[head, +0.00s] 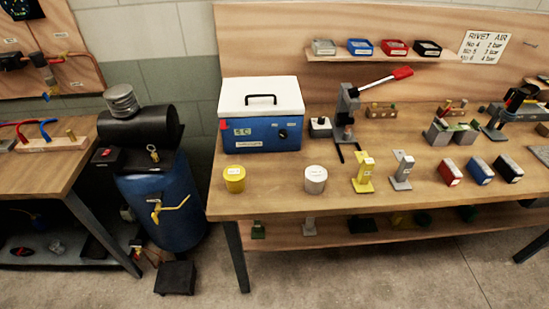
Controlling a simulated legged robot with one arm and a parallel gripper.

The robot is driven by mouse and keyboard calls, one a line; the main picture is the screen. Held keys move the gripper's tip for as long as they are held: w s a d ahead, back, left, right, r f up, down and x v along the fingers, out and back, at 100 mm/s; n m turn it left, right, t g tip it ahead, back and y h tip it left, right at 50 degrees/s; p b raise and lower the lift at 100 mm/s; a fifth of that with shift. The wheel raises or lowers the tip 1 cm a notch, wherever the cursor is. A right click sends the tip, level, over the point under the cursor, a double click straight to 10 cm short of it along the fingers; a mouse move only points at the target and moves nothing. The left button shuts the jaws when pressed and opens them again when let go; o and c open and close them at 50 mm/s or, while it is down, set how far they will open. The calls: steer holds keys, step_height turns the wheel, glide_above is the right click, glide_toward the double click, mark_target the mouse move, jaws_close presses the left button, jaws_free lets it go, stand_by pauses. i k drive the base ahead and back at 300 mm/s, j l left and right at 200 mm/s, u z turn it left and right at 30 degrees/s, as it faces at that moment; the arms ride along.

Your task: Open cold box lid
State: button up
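The cold box (261,134) is a blue box at the left end of the wooden bench. Its white lid (262,94) sits on top and appears closed, with a dark handle (261,99) on it. The front carries a label, a dark round knob (283,134) and a red piece at the upper left corner. My gripper is not in view.
The bench (280,202) holds a yellow can (234,179), a white can (315,179), a lever press (346,115) and several small boxes. A blue compressor tank (165,200) stands left of the bench. A shelf (375,57) runs behind.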

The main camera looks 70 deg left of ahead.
mark_target(255, 96)
steer(key=k+u, duration=0.1)
steer(key=u, duration=2.45)
